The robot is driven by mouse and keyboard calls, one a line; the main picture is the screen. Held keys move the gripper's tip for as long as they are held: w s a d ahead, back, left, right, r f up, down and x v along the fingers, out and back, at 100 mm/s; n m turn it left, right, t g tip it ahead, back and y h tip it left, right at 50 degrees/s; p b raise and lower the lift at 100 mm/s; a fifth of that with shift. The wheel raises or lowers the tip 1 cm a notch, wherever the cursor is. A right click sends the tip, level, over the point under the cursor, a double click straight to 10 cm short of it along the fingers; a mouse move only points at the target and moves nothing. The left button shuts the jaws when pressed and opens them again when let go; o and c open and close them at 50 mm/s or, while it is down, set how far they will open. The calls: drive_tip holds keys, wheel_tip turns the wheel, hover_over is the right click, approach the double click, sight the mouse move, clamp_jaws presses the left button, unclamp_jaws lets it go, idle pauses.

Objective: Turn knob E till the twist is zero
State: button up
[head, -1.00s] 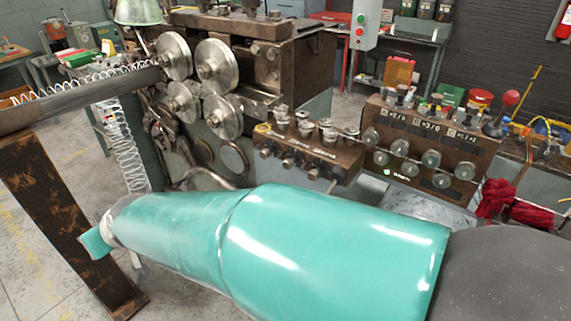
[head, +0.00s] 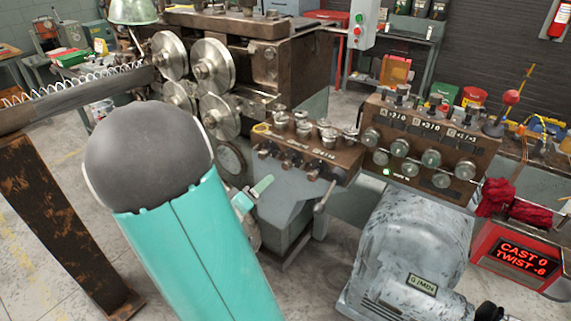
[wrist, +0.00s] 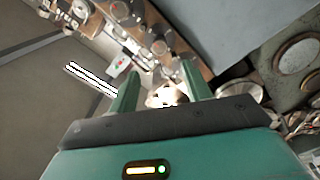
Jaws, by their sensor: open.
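The straightener's left block (head: 310,150) carries several knobs on top and along its front. The right block (head: 415,150) carries rollers, knobs on top and small number plates. I cannot read which knob is E. The red display (head: 522,257) reads CAST 0 and TWIST at a negative value, seemingly -6. My gripper (head: 253,194) shows green fingers just left of and below the left block, touching nothing visible. In the wrist view my gripper (wrist: 160,88) is open and empty, its fingers spread apart, with a blurred brown block with knobs (wrist: 150,35) beyond them.
A grey motor housing (head: 415,255) stands below the right block. Large steel feed rollers (head: 213,68) and the coiler body are behind my arm. A rusty post (head: 60,225) stands at the left. Red rags (head: 520,205) lie right of the blocks. Open floor shows between post and motor.

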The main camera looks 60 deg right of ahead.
sight(284, 167)
drive_tip(key=d, duration=0.4)
drive_tip(key=s+d, duration=0.1)
drive_tip(key=d, duration=0.3)
drive_tip(key=s+d, duration=0.1)
drive_tip(key=d, duration=0.3)
drive_tip(key=shift+d, duration=0.1)
drive_tip(key=c, duration=1)
